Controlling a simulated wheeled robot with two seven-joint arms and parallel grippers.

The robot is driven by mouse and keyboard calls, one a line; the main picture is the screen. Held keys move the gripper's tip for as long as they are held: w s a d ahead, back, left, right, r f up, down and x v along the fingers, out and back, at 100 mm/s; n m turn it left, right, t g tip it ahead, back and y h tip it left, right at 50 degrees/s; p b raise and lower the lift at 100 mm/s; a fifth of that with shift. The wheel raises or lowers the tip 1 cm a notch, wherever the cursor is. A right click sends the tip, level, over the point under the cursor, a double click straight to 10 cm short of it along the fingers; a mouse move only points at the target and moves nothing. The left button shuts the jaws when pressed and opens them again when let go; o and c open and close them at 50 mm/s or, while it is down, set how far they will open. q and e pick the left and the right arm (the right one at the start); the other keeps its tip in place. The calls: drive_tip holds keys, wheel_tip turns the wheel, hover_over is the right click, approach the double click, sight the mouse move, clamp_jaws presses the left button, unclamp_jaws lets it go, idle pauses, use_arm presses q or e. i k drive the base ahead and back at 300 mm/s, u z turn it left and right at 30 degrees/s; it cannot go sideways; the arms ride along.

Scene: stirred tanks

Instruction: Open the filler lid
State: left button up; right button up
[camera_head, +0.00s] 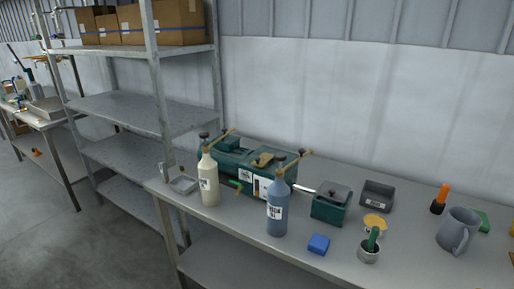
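A dark green machine (229,161) stands at the back of the grey workbench. A tan part (263,159) sits on its top; I cannot tell whether this is the filler lid. A smaller dark green box (328,211) stands to its right, with a grey lid (335,192) that looks shut on top. A light rod runs between the machine and the box. A cream bottle (209,182) and a blue-grey bottle (278,210) with tan pump tops stand in front and partly hide the machine. Neither of my grippers is in view.
A metal shelf (127,108) stands left.

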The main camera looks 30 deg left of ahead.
sight(260, 162)
drive_tip(key=z, duration=0.1)
drive_tip(key=k, duration=0.4)
drive_tip(key=u, duration=1.5)
drive_tip(key=i, duration=1.15)
drive_tip(key=u, duration=0.25)
